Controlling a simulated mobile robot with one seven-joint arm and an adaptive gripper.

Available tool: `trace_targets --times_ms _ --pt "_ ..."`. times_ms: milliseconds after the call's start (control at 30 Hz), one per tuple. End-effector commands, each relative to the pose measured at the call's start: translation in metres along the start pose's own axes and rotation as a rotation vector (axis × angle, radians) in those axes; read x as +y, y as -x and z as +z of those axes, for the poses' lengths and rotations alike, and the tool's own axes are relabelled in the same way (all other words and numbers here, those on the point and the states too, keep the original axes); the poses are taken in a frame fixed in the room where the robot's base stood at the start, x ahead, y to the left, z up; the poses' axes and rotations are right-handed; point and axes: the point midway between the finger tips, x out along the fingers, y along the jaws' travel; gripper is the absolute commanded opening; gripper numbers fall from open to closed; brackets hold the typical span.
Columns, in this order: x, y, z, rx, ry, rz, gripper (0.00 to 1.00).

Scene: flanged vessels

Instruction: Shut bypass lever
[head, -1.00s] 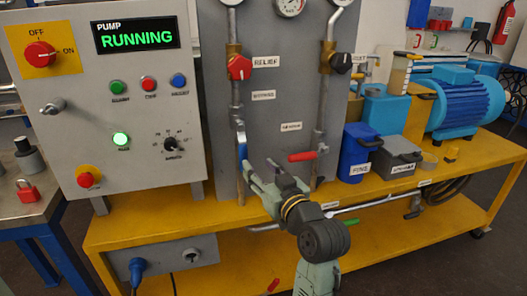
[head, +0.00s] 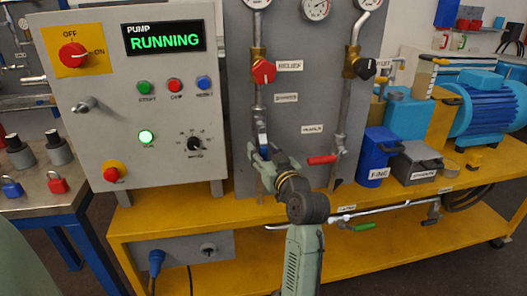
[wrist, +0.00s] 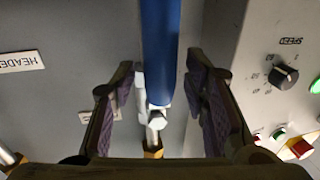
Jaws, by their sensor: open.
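The bypass lever (head: 263,141) has a blue handle and sits on the left pipe, below the "BYPASS" label (head: 286,98). In the head view it hangs down along the pipe, and its lower part is hidden by my gripper (head: 262,157). In the wrist view the blue handle (wrist: 160,50) runs from the top edge to the valve's metal body (wrist: 154,118). My gripper (wrist: 158,95) is open, with one finger on each side of the handle. Gaps show between the handle and both fingers.
A control box (head: 130,110) with a green "RUNNING" display stands left of the pipe. A red-handled lever (head: 322,160) is on the right pipe. A red relief knob (head: 263,72) is above the bypass lever. Blue and grey bins (head: 377,155) stand on the yellow bench (head: 150,218).

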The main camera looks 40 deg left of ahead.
Motion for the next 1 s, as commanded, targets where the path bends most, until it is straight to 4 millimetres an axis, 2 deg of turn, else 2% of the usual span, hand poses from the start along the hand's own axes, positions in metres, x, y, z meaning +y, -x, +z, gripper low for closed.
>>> trace_targets --times_ms 67,633,1000 --pt "0.0000 0.0002 0.0000 0.000 0.000 0.000 0.38" --pt "0.0000 0.0004 0.0000 0.000 -0.001 0.000 0.00" --pt "0.0000 0.0004 0.0000 0.000 -0.001 0.000 0.00"
